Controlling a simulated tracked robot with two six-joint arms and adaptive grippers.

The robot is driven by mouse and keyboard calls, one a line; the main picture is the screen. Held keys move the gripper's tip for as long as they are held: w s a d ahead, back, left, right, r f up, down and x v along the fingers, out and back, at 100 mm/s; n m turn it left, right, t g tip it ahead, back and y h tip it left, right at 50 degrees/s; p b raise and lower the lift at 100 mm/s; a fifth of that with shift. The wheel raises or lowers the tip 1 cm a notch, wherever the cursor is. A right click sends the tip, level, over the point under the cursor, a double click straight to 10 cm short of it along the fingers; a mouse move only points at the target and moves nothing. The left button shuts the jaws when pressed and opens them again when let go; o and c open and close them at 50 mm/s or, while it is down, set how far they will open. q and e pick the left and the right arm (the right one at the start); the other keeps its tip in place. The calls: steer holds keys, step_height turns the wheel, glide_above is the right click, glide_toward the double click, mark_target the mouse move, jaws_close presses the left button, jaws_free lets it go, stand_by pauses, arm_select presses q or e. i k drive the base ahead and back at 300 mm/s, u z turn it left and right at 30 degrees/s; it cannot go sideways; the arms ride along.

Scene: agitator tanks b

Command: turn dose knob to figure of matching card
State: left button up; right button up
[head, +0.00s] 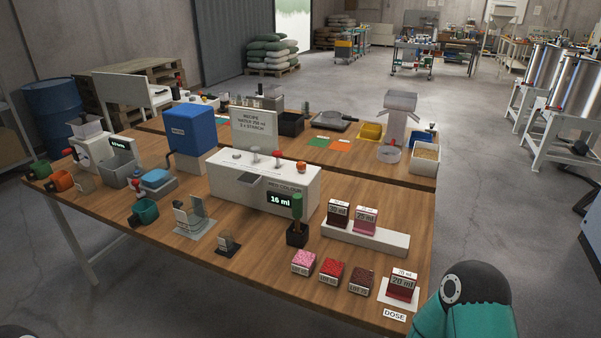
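A white dosing box (240,184) labelled "RED COLOUR" stands mid-table. Its lit display (281,199) reads "16 ml". Small knobs or caps sit on its top, including a grey one (236,156) and an orange-red one (301,166); I cannot tell which is the dose knob. A dark red block with a card (403,284) reading "20 ml" stands on a white pad by a "DOSE" label (395,315). A dark block (339,213) and a pink block (366,219) with cards stand on a white ledge; their figures are small. Neither gripper is in view.
Pink (303,262), red (331,271) and dark brown (362,281) cubes line the front edge. A green-handled tool (297,213) stands in a black holder before the dosing box. A recipe board (255,128) and blue machine (190,131) stand behind. My teal arm link is at lower right.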

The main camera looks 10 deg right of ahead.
mark_target(300, 165)
steer(key=k, duration=1)
steer(key=z, duration=0.2)
steer(key=i, duration=1.85)
steer(key=u, duration=0.75)
